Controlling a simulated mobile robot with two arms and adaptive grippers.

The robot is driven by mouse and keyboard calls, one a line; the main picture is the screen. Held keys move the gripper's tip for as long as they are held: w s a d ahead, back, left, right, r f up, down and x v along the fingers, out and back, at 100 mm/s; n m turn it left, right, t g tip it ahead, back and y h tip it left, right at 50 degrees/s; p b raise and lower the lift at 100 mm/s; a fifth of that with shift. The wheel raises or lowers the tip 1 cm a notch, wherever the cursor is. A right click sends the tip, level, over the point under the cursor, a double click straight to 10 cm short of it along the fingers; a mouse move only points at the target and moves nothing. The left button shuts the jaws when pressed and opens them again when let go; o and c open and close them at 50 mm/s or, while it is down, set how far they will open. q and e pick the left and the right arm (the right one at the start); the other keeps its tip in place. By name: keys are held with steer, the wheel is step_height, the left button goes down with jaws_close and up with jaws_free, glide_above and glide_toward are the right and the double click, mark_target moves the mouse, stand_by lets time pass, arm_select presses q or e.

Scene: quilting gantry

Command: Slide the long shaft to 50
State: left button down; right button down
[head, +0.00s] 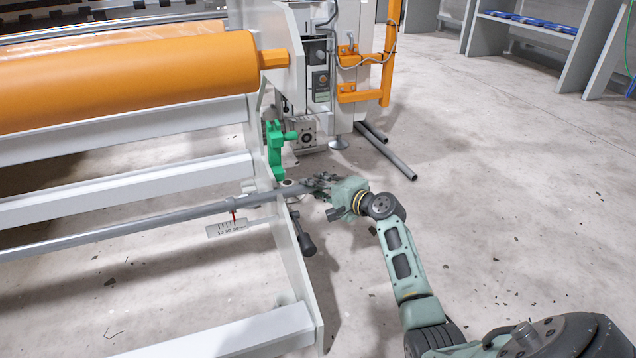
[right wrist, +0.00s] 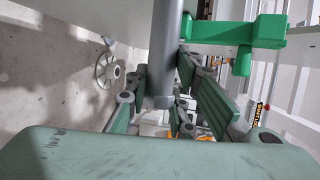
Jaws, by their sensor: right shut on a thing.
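The long grey shaft (head: 130,225) runs from the left edge to the white side plate in the head view. A collar with a red pointer (head: 233,214) sits on it above a small white scale (head: 227,228). The pointer stands toward the scale's right part; the numbers are too small to read surely. My right gripper (head: 318,184) is shut on the shaft's right end, just outside the side plate. In the right wrist view the shaft end (right wrist: 165,60) lies between the finger pads. My left gripper is not in view.
A green bracket (head: 275,150) is on the side plate above the shaft end. A black-handled lever (head: 303,235) sticks out below it. An orange roller (head: 130,75) lies above. Loose grey bars (head: 385,150) lie on the floor behind. The floor at right is open.

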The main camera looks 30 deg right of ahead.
steer(key=shift+a, duration=0.1)
steer(key=c, duration=1.5)
jaws_free()
steer(key=v, duration=1.2)
